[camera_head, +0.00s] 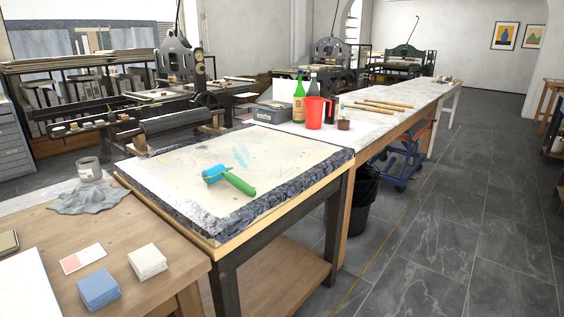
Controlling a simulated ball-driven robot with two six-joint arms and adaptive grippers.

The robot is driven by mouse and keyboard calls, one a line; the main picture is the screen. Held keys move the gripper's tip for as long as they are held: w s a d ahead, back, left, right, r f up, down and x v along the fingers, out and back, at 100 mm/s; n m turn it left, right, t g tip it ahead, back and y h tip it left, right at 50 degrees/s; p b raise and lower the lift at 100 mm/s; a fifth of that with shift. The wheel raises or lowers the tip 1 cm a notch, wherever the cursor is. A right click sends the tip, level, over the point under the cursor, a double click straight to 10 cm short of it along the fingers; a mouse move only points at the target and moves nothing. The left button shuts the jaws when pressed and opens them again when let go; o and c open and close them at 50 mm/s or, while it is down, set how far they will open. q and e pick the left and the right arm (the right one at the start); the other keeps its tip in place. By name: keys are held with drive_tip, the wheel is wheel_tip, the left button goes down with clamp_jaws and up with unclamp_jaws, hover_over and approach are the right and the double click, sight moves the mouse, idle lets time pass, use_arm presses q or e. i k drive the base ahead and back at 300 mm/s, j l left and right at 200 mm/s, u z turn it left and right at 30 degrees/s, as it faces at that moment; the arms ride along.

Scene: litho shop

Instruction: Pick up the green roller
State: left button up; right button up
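In the head view, a roller with a green handle (240,184) and a blue cylinder (215,173) lies on a pale, stained litho stone (275,160). The handle points toward the lower right, near the stone's front edge. The stone has a rough dark edge and rests on a wooden table (285,215) with dark legs. Nothing covers the roller. Neither of my grippers shows in this view.
A nearer wooden table (140,215) holds blue cards (98,288), white cards (147,262), a grey cloth (88,197) and a jar (90,168). Behind the stone stand a green bottle (299,98) and a red jug (316,113). Tiled floor (440,240) is clear at right.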

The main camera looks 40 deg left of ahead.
sight(240, 184)
drive_tip(key=i+u, duration=0.2)
drive_tip(key=i, duration=0.3)
drive_tip(key=i+l+u, duration=0.2)
drive_tip(key=i, duration=0.3)
drive_tip(key=i+u, duration=0.25)
drive_tip(key=i, duration=0.2)
drive_tip(key=i+l+u, duration=0.2)
drive_tip(key=i, duration=0.3)
drive_tip(key=l, duration=0.1)
